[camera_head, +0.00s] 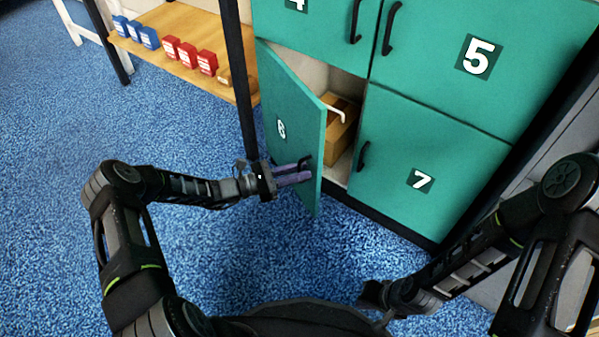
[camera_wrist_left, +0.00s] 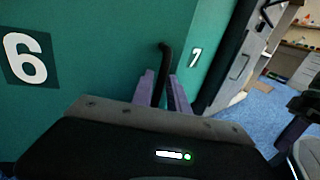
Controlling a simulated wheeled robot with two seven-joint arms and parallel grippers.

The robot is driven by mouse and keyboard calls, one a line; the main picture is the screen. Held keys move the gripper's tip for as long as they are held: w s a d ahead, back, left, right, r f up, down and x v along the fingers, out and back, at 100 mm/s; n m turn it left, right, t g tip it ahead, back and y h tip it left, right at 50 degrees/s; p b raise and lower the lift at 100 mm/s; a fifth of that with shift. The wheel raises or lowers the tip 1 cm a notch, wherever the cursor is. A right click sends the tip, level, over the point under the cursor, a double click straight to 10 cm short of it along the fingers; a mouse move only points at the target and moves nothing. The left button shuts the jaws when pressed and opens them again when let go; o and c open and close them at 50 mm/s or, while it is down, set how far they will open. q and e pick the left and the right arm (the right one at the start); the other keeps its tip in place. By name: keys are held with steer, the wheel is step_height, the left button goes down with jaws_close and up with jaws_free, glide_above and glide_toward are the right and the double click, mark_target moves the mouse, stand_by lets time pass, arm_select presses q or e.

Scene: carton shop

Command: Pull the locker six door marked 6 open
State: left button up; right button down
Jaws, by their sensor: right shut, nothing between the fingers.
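The green locker six door (camera_head: 292,120), marked 6, stands partly open, swung out from its left side. In the left wrist view the door face (camera_wrist_left: 95,60) fills the left. Its dark handle (camera_head: 305,161) is near the door's free edge and also shows in the left wrist view (camera_wrist_left: 165,58). My left gripper (camera_head: 300,174) has its purple fingers on either side of the handle, shut on it. The fingers also show in the left wrist view (camera_wrist_left: 163,90). My right gripper (camera_head: 371,294) is shut and empty, low in front of the lockers.
A brown box (camera_head: 340,133) sits inside the open locker. Closed doors marked 5 (camera_head: 510,50) and 7 (camera_head: 440,150) adjoin it. A wooden shelf (camera_head: 180,30) with blue and red boxes stands at the left, behind a dark post (camera_head: 240,80). Blue carpet (camera_head: 210,250) is clear in front.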

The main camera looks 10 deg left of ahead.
arm_select(q)
steer(key=shift+w, duration=0.1)
steer(key=shift+c, duration=0.4)
jaws_close()
stand_by(1.0)
